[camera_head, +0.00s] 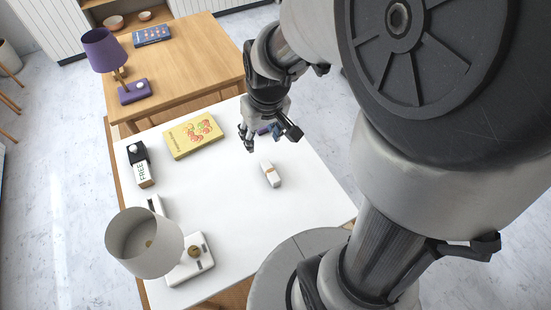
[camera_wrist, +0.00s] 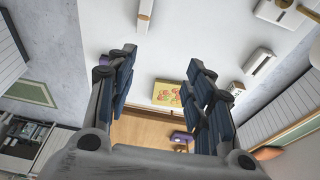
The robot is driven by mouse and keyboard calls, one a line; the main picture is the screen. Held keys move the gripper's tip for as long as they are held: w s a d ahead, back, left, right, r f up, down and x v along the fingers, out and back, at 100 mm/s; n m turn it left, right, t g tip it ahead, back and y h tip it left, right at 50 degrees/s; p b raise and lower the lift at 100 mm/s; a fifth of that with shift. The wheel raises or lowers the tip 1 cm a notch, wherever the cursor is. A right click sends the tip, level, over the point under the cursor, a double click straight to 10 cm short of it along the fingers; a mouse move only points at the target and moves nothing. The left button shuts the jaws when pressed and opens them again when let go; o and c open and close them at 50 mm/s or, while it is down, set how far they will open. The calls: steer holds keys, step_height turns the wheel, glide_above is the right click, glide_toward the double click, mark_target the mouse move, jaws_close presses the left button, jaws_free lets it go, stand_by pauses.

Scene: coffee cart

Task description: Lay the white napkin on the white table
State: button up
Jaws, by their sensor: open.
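The white napkin (camera_head: 271,174) is a small rolled bundle with a tan band around its middle. It lies on the white table (camera_head: 235,215), right of the table's middle. In the wrist view the napkin (camera_wrist: 145,10) shows at the top edge, partly cut off. My gripper (camera_head: 269,136) is above the table, beyond the napkin in the head view and apart from it. Its fingers (camera_wrist: 160,78) are spread wide in the wrist view with nothing held between them.
A yellow book (camera_head: 193,136), a box marked FREE (camera_head: 143,174) and a lamp with a pale shade (camera_head: 143,243) stand on the white table. Behind it is a wooden table (camera_head: 190,62) with a purple lamp (camera_head: 104,50) and a blue book (camera_head: 152,36). The white table's middle is clear.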

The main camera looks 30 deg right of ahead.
steer(key=s+a+r+t, duration=0.1)
steer(key=s+a+r, duration=0.3)
steer(key=s+r, duration=0.7)
steer(key=shift+s+r+t, duration=0.25)
steer(key=shift+s+t, duration=0.15)
steer(key=shift+s, duration=1.9)
steer(key=shift+a, duration=0.1)
steer(key=shift+c, duration=0.3)
